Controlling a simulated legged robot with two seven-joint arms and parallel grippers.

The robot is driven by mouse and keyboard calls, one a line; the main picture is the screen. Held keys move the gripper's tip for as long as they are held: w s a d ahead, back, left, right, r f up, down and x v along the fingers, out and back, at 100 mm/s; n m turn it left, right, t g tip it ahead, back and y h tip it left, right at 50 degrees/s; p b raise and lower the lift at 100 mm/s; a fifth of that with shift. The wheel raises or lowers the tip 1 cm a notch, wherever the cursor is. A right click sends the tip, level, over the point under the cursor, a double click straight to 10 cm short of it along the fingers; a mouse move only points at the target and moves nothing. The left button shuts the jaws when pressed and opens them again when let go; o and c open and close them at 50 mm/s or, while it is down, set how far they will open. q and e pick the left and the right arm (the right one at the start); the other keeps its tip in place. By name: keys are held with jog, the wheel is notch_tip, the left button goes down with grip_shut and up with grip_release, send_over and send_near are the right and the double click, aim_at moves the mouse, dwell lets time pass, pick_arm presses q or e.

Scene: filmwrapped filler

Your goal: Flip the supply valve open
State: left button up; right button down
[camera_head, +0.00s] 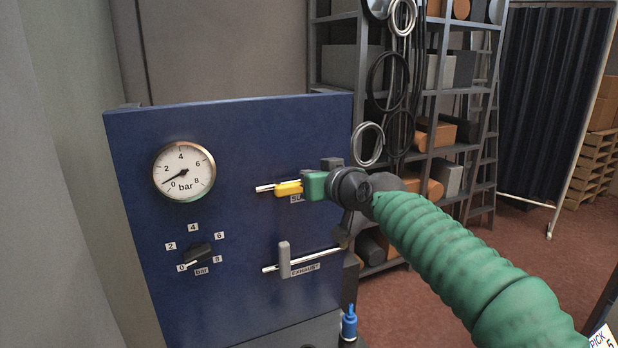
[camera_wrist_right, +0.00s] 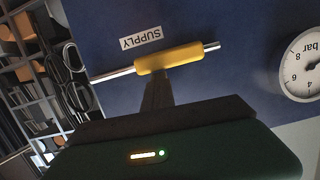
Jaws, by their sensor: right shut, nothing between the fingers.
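The supply valve's yellow handle (camera_head: 288,188) is on the blue panel and lies along its silver pipe. In the right wrist view the yellow handle (camera_wrist_right: 170,60) runs in line with the pipe, beside an upside-down SUPPLY label (camera_wrist_right: 141,38). My right gripper (camera_head: 302,183), with a green body, is at the handle and partly covers the pipe and label in the head view. In the wrist view its dark fingers (camera_wrist_right: 157,84) are shut and empty, their tips at the handle's edge; I cannot tell whether they touch. My left gripper is not in view.
The panel (camera_head: 225,140) carries a pressure gauge (camera_head: 184,172) reading at its low end and a black knob (camera_head: 200,254) turned toward 0. Below is the exhaust valve's grey upright handle (camera_head: 284,260). A blue fitting (camera_head: 349,323) stands at lower right. Loaded shelves stand behind.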

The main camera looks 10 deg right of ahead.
notch_tip(320, 180, up, 4)
jog(key=p, duration=0.3)
jog(key=shift+w+a+f+p, duration=0.1)
jog(key=shift+w+p, duration=0.05)
jog(key=shift+p, duration=0.2)
jog(key=b+v, duration=0.6)
jog(key=v, duration=0.4)
